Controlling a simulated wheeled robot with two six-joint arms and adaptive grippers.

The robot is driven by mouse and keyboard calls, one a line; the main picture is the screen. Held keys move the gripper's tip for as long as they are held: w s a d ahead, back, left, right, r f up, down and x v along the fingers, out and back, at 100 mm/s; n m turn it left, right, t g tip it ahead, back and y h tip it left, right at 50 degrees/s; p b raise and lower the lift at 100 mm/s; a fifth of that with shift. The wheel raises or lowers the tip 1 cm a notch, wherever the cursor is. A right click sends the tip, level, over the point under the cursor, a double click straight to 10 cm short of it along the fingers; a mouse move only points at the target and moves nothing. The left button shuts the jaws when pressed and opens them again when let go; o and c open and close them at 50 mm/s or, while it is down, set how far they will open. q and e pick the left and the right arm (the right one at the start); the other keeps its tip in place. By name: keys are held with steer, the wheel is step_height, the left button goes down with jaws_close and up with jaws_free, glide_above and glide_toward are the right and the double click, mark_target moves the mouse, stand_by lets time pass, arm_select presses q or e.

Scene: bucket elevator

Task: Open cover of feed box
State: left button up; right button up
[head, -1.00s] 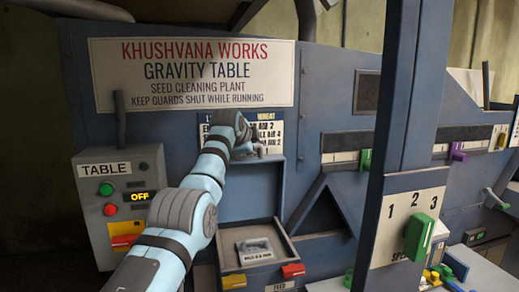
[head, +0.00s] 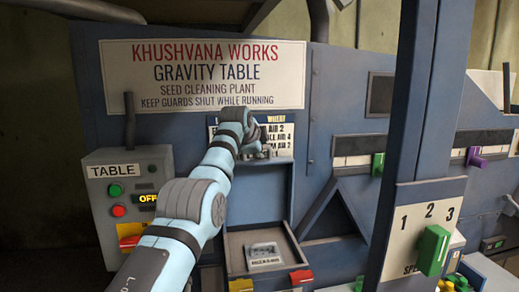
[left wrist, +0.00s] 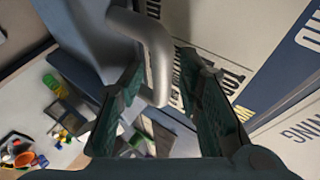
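The feed box (head: 233,252) is the small grey box low in the middle of the head view, with a pale label visible inside its open top. A blue-grey panel (head: 262,196) stands upright behind it; it looks like the cover, raised. My left gripper (head: 262,152) is at the panel's top edge, partly hidden by my own arm. In the left wrist view, a curved grey handle (left wrist: 155,45) reaches between the fingers of my left gripper (left wrist: 160,98). The fingers are apart, with gaps beside the handle. My right gripper is out of view.
A control box marked TABLE (head: 125,200) reads OFF at left. A blue post (head: 412,100) with a numbered plate and green lever (head: 432,250) stands at right. A red tab (head: 301,276) and yellow tab (head: 241,285) sit below the box.

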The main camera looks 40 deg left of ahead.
arm_select(q)
steer(key=shift+s+r, duration=0.35)
steer(key=shift+r, duration=0.05)
steer(key=v, duration=1.1)
steer(key=shift+f, duration=0.15)
steer(key=shift+d, duration=0.15)
